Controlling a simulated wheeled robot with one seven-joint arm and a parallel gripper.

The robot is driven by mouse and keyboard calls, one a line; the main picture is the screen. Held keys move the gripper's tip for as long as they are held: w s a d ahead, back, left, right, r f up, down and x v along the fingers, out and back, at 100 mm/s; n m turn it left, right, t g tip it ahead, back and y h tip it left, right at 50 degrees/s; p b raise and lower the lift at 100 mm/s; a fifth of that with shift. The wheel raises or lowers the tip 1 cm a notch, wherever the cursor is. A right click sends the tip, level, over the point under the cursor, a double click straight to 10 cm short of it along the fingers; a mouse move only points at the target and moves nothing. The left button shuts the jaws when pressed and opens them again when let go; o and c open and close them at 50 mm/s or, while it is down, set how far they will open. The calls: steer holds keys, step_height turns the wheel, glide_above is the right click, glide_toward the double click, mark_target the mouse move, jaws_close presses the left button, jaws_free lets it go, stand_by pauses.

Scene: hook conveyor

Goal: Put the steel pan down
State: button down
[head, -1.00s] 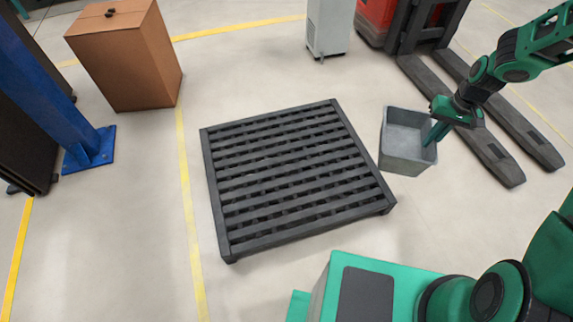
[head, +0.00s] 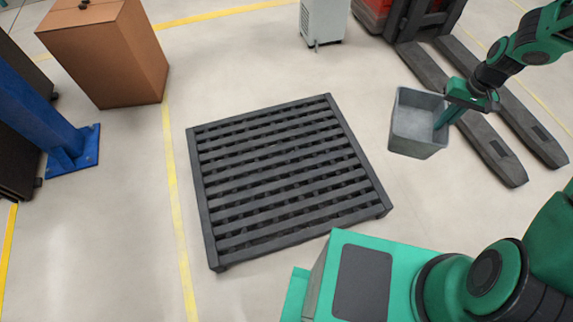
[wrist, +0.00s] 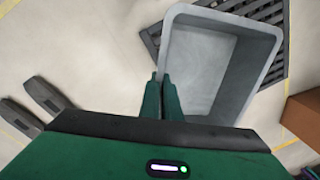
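The steel pan (head: 416,148) is a grey, open-topped, deep rectangular box. In the head view it hangs in the air at the right, between the dark slatted pallet and the forklift's forks. My gripper (head: 441,116) holds it by its right side wall. In the wrist view my gripper (wrist: 162,80) has its two green fingers close together at the left wall of the pan (wrist: 232,30). The pan looks empty, though its near bottom corner is partly hidden by my gripper body.
A low black slatted pallet (head: 357,150) lies bare on the floor at the centre. Forklift forks (head: 484,135) lie right of the pan. A brown box (head: 110,60), a blue post (head: 60,130) and a grey cabinet (head: 322,22) stand around. Open floor with yellow lines surrounds the pallet.

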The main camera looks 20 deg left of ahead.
steer(key=shift+a, duration=0.6)
steer(key=a+f, duration=0.2)
steer(key=f, duration=0.1)
steer(key=a+f+m, duration=0.1)
steer(key=a+f, duration=0.1)
steer(key=f, duration=0.1)
steer(key=s+a+f+m, duration=0.1)
steer(key=a+f, duration=0.2)
steer(key=f, duration=0.1)
steer(key=shift+a, duration=0.1)
steer(key=s+a+f+m, duration=0.3)
steer(key=s+a+f, duration=0.2)
steer(key=s+f, duration=0.3)
steer(key=s+a+f+m+t, duration=0.1)
steer(key=s+a+f+m, duration=0.2)
steer(key=s+a+f, duration=0.55)
steer(key=s+a+f+m, duration=0.3)
steer(key=s+f, duration=0.2)
steer(key=f, duration=0.6)
steer(key=w+f, duration=1.1)
steer(key=w, duration=0.1)
steer(key=shift+f+h, duration=0.2)
steer(key=shift+h, duration=0.1)
steer(key=shift+a, duration=0.1)
